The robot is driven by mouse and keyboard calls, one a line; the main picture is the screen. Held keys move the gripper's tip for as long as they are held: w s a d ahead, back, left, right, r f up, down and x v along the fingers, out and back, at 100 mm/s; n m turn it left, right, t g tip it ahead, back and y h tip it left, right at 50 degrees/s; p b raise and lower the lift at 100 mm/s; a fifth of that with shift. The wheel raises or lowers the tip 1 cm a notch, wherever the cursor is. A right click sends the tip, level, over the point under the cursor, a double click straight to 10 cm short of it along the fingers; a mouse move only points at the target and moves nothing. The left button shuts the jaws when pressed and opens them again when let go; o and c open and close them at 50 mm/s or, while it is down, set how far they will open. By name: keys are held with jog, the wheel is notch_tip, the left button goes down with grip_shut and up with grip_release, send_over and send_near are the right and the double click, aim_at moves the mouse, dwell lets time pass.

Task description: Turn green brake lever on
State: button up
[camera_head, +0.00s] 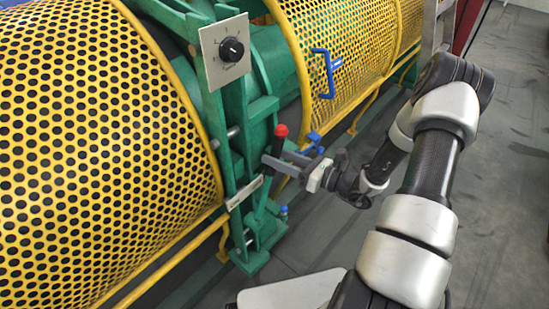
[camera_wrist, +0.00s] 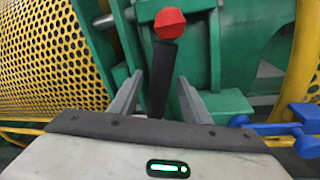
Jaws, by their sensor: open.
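The brake lever (camera_head: 280,143) has a black shaft and a red knob on top, and stands almost upright at the green machine frame. In the wrist view, the lever (camera_wrist: 169,24) rises between my two fingers, its shaft slightly tilted and the red knob above the fingertips. My gripper (camera_head: 275,157) is open around the shaft, and in the wrist view (camera_wrist: 160,78) a gap shows beside each finger. The lever's lower end is hidden behind my gripper's body.
A dial plate (camera_head: 228,53) and a small label plate (camera_head: 245,193) are on the green frame (camera_head: 236,120). Yellow perforated guards (camera_head: 90,150) flank it. A blue handle (camera_head: 327,75) sits on the right guard, and a blue part (camera_wrist: 285,130) is close right of my gripper. Open floor lies right.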

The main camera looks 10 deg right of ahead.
aim_at(268, 169)
jog(key=shift+w+a, duration=0.4)
grip_shut()
jog(key=shift+s+a+r+n+p, duration=0.35)
jog(key=shift+s+a, duration=0.1)
jog(key=shift+a, duration=0.15)
jog(key=shift+s+a+r+n+p, duration=0.25)
jog(key=shift+s+a+p, duration=0.15)
jog(key=shift+a, duration=0.2)
jog(key=shift+s+a+f, duration=0.1)
jog(key=shift+s+a, duration=0.05)
grip_release()
